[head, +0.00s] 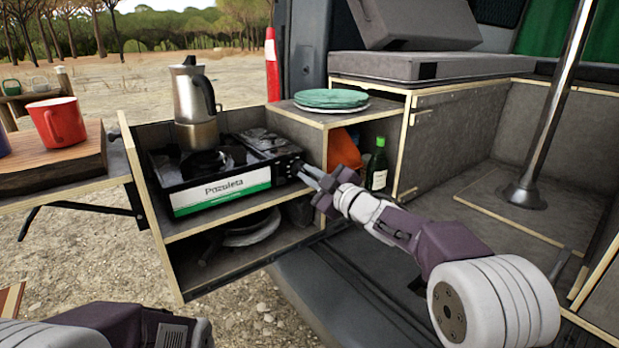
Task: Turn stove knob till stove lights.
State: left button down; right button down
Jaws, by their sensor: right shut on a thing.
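The black camping stove (222,170) sits on the upper shelf of the pull-out kitchen unit, with a white and green label on its front. A silver moka pot (194,105) stands upright on its burner. The stove knob is at the right end of the stove's front, largely hidden by my right gripper (304,172). That gripper reaches in from the right and is shut on the knob. I cannot make out a flame under the pot. My left arm shows at the bottom left, but its gripper is out of view.
A red mug (57,122) stands on a wooden board (50,160) on the left side shelf. Green plates (331,98) lie on the cabinet top right of the stove. A green bottle (377,165) and an orange item (344,150) are in the compartment below. A table-leg post (550,120) stands at right.

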jog(key=n+b, duration=0.1)
jog(key=n, duration=0.2)
jog(key=shift+f+n, duration=0.15)
jog(key=shift+n, duration=0.15)
jog(key=shift+n+b, duration=2.65)
jog(key=shift+n, duration=3.35)
jog(key=c, duration=1.5)
grip_release()
jog(key=shift+o, duration=0.2)
jog(key=p+v, duration=0.1)
jog(key=v, duration=0.8)
